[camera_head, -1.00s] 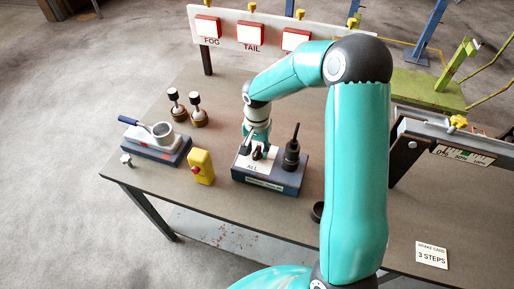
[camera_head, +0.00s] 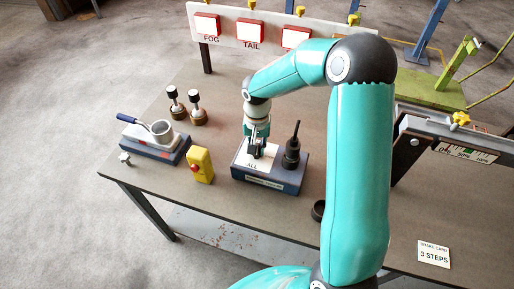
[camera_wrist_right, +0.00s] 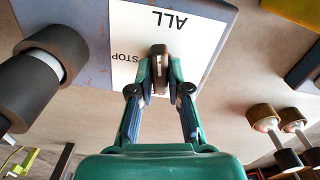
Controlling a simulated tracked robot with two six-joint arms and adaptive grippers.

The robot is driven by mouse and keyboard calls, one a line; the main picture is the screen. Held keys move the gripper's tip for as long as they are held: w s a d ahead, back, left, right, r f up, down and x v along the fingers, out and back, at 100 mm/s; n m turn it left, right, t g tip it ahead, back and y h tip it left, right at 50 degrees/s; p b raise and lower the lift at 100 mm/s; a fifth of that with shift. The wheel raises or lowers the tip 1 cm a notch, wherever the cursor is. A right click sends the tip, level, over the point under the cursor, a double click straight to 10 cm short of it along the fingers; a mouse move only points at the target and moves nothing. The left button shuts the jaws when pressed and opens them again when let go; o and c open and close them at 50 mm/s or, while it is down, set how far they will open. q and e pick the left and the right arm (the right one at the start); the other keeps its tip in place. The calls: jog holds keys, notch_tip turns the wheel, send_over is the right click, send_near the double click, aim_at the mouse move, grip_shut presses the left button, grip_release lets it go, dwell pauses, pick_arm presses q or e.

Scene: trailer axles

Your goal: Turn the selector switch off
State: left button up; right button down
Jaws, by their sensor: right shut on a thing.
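The selector switch sits on a blue-grey box (camera_head: 262,182) with a white label reading "ALL". In the right wrist view its dark knob (camera_wrist_right: 158,62) stands over the white label (camera_wrist_right: 190,30), which also shows "STOP". My right gripper (camera_head: 255,155) reaches down onto the box from above. In the right wrist view the right gripper (camera_wrist_right: 159,80) has its fingertips closed on either side of the knob. In the head view the fingers hide most of the knob. My left gripper is not in view.
A black plug with a cable stub (camera_head: 292,150) stands on the box's right side. A yellow button box (camera_head: 200,165) and a blue-based fixture with a lever (camera_head: 155,145) are to the left. Two knobbed parts (camera_head: 185,105) stand behind. A sign board (camera_head: 265,30) runs along the back.

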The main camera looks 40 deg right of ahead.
jog(key=n+b, duration=0.1)
jog(key=n, duration=0.2)
jog(key=shift+w+n, duration=0.1)
jog(key=shift+n, duration=0.3)
jog(key=n+b, duration=0.1)
jog(key=n, duration=0.8)
jog(key=shift+r, duration=0.1)
jog(key=n, duration=0.4)
jog(key=shift+n, duration=0.3)
jog(key=n, duration=0.4)
jog(key=shift+p, duration=0.35)
jog(key=n, duration=0.4)
jog(key=shift+r+p, duration=0.1)
jog(key=shift+p, duration=0.3)
jog(key=n+p, duration=0.1)
jog(key=n, duration=0.3)
jog(key=shift+n, duration=0.3)
jog(key=shift+n+p, duration=0.75)
jog(key=shift+n, duration=0.85)
